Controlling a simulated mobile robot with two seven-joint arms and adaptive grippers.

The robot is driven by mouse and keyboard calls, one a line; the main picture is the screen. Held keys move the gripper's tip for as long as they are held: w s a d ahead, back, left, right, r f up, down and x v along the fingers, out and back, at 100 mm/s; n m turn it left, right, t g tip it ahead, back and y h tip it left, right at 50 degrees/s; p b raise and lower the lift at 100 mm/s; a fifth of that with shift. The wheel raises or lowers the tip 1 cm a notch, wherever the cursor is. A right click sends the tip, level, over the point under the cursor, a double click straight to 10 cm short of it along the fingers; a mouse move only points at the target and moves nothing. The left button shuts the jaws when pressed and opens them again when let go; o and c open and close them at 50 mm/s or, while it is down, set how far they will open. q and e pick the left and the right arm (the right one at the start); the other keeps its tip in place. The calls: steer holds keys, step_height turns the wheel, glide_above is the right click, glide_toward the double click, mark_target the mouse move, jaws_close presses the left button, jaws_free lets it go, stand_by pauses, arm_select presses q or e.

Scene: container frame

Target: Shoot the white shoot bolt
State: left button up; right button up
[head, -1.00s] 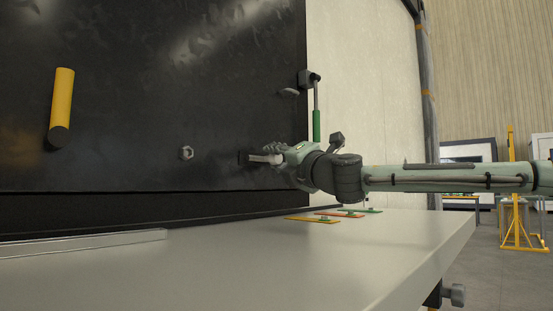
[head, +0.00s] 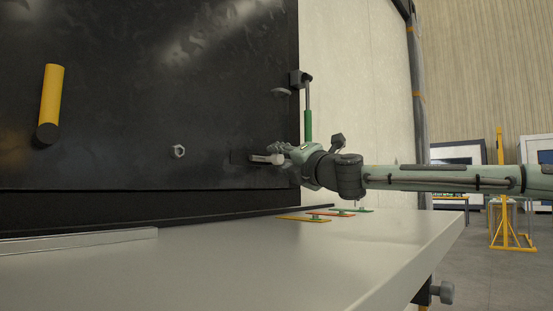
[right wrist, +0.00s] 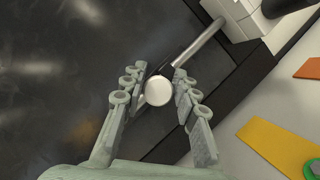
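The white shoot bolt (head: 265,158) sticks out near the lower right edge of the dark panel (head: 110,100), beside a dark plate. In the right wrist view its round white end (right wrist: 158,90) lies between the two fingers of my right gripper (right wrist: 159,80). A small gap seems to show on each side, so the fingers are around it but not visibly clamped. In the head view my right gripper (head: 280,150) reaches in from the right at the bolt, and its fingers partly cover it. My left gripper is not in view.
A yellow cylinder (head: 51,103) and a hex nut (head: 178,152) sit on the panel. A green handle (head: 308,126) hangs just above my right gripper. Yellow, red and green plates lie on the table (head: 230,270) below it. A metal rail (head: 80,245) lies at left; the table front is clear.

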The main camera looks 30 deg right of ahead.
steer(key=o, duration=0.4)
steer(key=shift+d+f, duration=0.1)
steer(key=shift+c, duration=0.2)
steer(key=v, duration=1.2)
steer(key=shift+f, duration=0.1)
